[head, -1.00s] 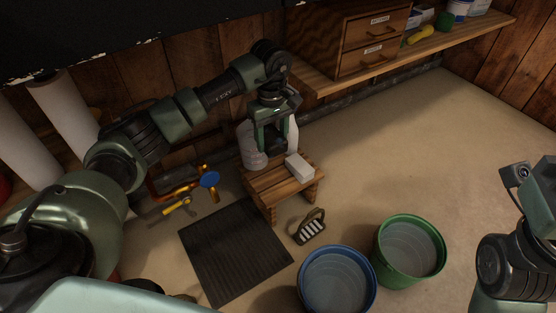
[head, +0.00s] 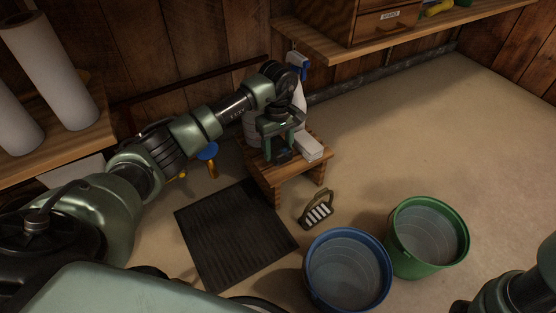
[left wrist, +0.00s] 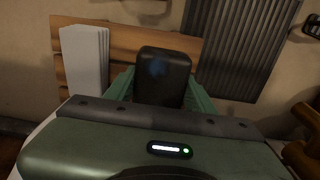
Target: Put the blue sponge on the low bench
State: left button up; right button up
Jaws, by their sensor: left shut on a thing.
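The low bench (head: 288,174) is a small slatted wooden stand in the middle of the head view; its slats also show in the left wrist view (left wrist: 125,47). My left gripper (head: 282,153) points down over the bench top, shut on a dark block. The block fills the space between the fingers in the left wrist view (left wrist: 163,77); it has a faint blue tint and appears to be the blue sponge in shadow. It is low over the bench; I cannot tell whether it touches. My right gripper is not in view.
A white block (head: 309,147) sits on the bench, right of my left gripper. A pale bottle with a blue trigger (head: 299,66) stands behind. A dark mat (head: 235,235), brush (head: 317,209), blue bucket (head: 348,270) and green bucket (head: 428,237) are on the floor nearby.

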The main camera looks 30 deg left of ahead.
pick_arm(q)
notch_tip(320, 180, down, 4)
jog(key=shift+f+b, duration=0.1)
jog(key=shift+b, duration=0.95)
jog(key=shift+r, duration=0.2)
jog(key=shift+f, duration=0.1)
jog(key=o, duration=1)
jog(key=shift+c, duration=0.2)
